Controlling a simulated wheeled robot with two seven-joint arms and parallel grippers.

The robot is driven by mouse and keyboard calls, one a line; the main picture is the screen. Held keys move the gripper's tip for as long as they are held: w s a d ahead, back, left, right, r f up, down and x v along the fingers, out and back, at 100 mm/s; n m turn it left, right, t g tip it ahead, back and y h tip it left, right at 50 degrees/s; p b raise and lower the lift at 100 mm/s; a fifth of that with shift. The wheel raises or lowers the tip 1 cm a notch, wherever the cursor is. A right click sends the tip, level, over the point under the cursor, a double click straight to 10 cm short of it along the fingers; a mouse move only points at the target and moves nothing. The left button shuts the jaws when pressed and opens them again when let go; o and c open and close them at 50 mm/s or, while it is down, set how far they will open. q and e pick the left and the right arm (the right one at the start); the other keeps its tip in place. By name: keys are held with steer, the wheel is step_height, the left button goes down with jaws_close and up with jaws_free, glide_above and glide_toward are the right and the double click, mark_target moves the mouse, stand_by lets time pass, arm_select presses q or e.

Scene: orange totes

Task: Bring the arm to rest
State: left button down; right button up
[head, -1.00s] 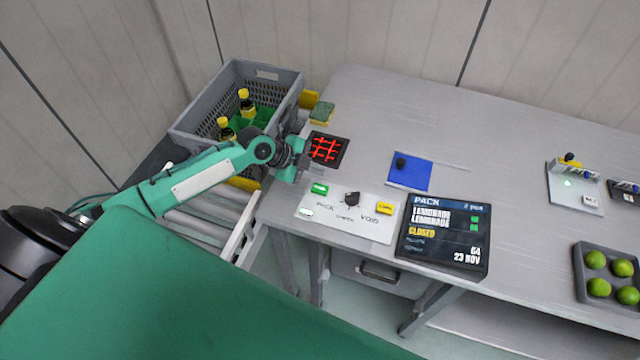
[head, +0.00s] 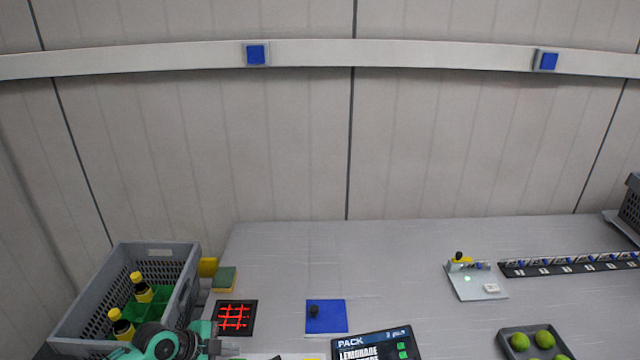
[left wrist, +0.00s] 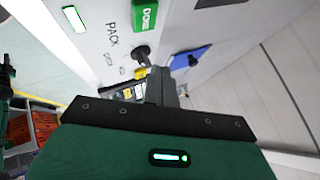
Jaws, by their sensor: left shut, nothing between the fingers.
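My left gripper (head: 229,347) is low in the head view, just in front of the black pad with a red grid (head: 235,317). Its green arm comes in at the bottom left and is mostly cut off. In the left wrist view the gripper's fingers (left wrist: 167,84) are together with nothing between them. The control panel with the green DONE button (left wrist: 149,15) and a black knob (left wrist: 141,52) lies beyond them. Whether the fingers touch the panel I cannot tell. My right gripper is not in view.
A grey crate (head: 187,285) with yellow-capped bottles stands left of the table. The table (head: 400,260) also carries a blue pad (head: 335,317), the PACK screen (head: 375,345), a small lit stand (head: 482,287) and a tray of green fruit (head: 508,334). The table's middle is clear.

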arm_select(q)
steer(key=s+d+f+n, duration=0.1)
steer(key=s+d, duration=0.1)
steer(key=s, duration=0.1)
steer(key=s+d+f+n, duration=0.1)
steer(key=s+d, duration=0.1)
steer(key=s, duration=0.1)
steer(key=s+d+f+n+g, duration=0.1)
steer(key=s+d, duration=0.2)
steer(key=shift+s+d+y, duration=0.1)
steer(key=shift+s+y, duration=0.15)
steer(key=shift+y, duration=0.05)
steer(key=s+a+r+n+g+y, duration=0.1)
steer(key=s+a+r+n+y, duration=0.15)
steer(key=s+n, duration=0.6)
steer(key=s+a+r+n+g+y, duration=0.15)
steer(key=s+n+y, duration=0.3)
steer(key=s, duration=0.65)
step_height(320, 180, down, 34)
steer(key=h+b, duration=0.1)
steer(key=s+a+f, duration=0.1)
steer(key=s+f, duration=0.8)
steer(key=s+a+f+g, duration=0.1)
steer(key=s+a+f, duration=0.1)
steer(key=s+f, duration=0.8)
steer(key=shift+a+f+b, duration=0.25)
steer(key=shift+f+b, duration=0.05)
steer(key=shift+b, duration=0.1)
steer(key=shift+g, duration=0.25)
